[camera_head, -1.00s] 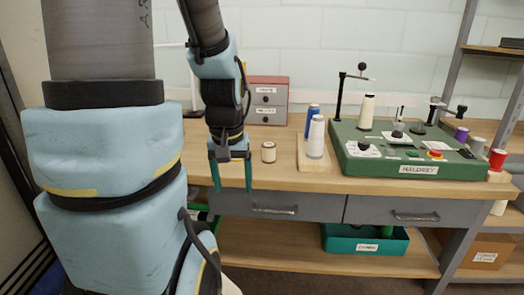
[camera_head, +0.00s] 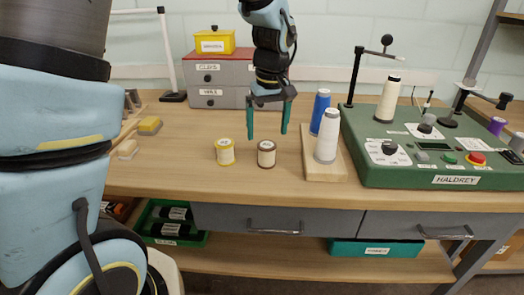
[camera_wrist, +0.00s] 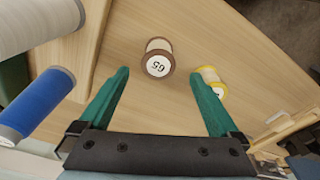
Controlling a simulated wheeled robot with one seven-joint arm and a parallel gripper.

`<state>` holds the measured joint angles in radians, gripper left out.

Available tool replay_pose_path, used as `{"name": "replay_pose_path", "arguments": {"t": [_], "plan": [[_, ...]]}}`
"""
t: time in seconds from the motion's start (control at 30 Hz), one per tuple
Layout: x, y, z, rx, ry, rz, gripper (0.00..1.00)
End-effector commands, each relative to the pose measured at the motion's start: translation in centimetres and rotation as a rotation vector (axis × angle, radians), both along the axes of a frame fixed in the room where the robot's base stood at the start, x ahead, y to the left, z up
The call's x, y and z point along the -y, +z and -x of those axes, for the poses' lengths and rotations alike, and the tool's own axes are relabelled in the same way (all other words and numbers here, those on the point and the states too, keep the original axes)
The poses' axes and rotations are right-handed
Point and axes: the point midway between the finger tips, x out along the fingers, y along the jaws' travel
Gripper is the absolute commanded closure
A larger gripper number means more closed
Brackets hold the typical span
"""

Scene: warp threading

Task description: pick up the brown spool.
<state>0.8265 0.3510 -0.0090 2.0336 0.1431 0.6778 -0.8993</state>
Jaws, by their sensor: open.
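The brown spool (camera_head: 267,154) stands upright on the wooden table, a small cream-wound spool with brown rims. In the wrist view the brown spool (camera_wrist: 158,60) shows a white top label reading 65 and lies beyond the fingertips, between their lines. My gripper (camera_head: 268,135) has its green fingers pointing down, spread open and empty, above and behind the brown spool in the head view. The gripper also shows in the wrist view (camera_wrist: 158,75), with nothing between its fingers.
A yellow-rimmed spool (camera_head: 225,152) stands close left of the brown one. To the right, white (camera_head: 327,136) and blue (camera_head: 320,110) cones stand on a wooden board (camera_head: 325,171), beside the green machine (camera_head: 420,165). Grey drawers (camera_head: 215,97) are behind. The front table edge is near.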

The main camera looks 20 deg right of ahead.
Motion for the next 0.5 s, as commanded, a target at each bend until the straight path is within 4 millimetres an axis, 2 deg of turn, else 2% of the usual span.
{"name": "replay_pose_path", "arguments": {"t": [0.1,0.27,0.5], "plan": [[0.0,-1.2,-0.2,-0.002,0.000,-0.001,0.02],[0.0,-2.1,-0.3,-0.002,0.001,-0.001,0.02],[0.1,-5.2,-0.9,-0.003,0.000,-0.003,0.02]]}}
